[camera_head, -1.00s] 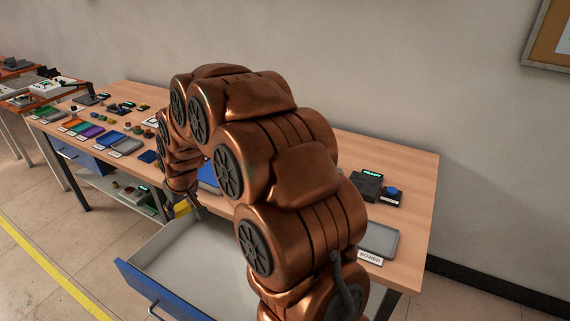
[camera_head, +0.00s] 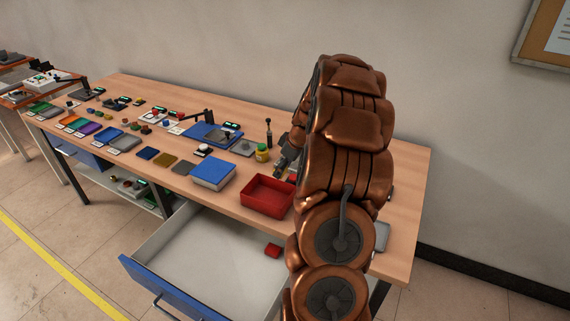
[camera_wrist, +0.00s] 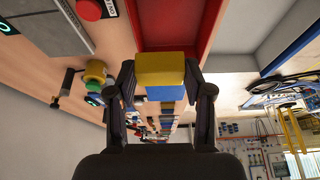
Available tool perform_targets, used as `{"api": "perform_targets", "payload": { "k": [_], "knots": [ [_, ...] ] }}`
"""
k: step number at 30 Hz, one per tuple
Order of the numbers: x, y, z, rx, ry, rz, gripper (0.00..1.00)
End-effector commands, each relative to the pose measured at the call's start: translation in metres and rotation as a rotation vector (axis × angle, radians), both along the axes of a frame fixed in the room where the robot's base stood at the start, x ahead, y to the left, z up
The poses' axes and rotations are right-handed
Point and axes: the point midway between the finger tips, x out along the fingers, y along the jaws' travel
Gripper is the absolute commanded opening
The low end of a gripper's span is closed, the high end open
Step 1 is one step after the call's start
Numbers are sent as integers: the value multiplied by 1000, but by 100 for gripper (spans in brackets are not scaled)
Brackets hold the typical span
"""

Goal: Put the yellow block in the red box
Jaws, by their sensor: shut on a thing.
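The yellow block (camera_wrist: 160,68) is pinched between the fingertips of my gripper (camera_wrist: 160,78) in the wrist view. The open red box (camera_head: 267,195) stands near the table's front edge in the head view, and its red floor and wall (camera_wrist: 172,15) fill the top of the wrist view, beyond the block. In the head view my gripper (camera_head: 283,168) is above the table at the red box's back right side, partly hidden by my arm. The block is not clearly visible there. The box's interior looks empty where it shows.
A blue-lidded box (camera_head: 213,174) stands left of the red box. A yellow-green jar (camera_head: 262,153) and an upright black lever (camera_head: 268,132) stand behind the red box.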

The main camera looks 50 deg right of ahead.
Motion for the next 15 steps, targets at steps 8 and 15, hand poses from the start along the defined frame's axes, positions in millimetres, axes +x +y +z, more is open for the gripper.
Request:
{"api": "perform_targets", "payload": {
  "k": [8, 15],
  "knots": [
    [-4, -6, -3, 0, -1, 5, 19],
    [-3, -6, -17, -1, -1, 5, 19]
  ]
}}
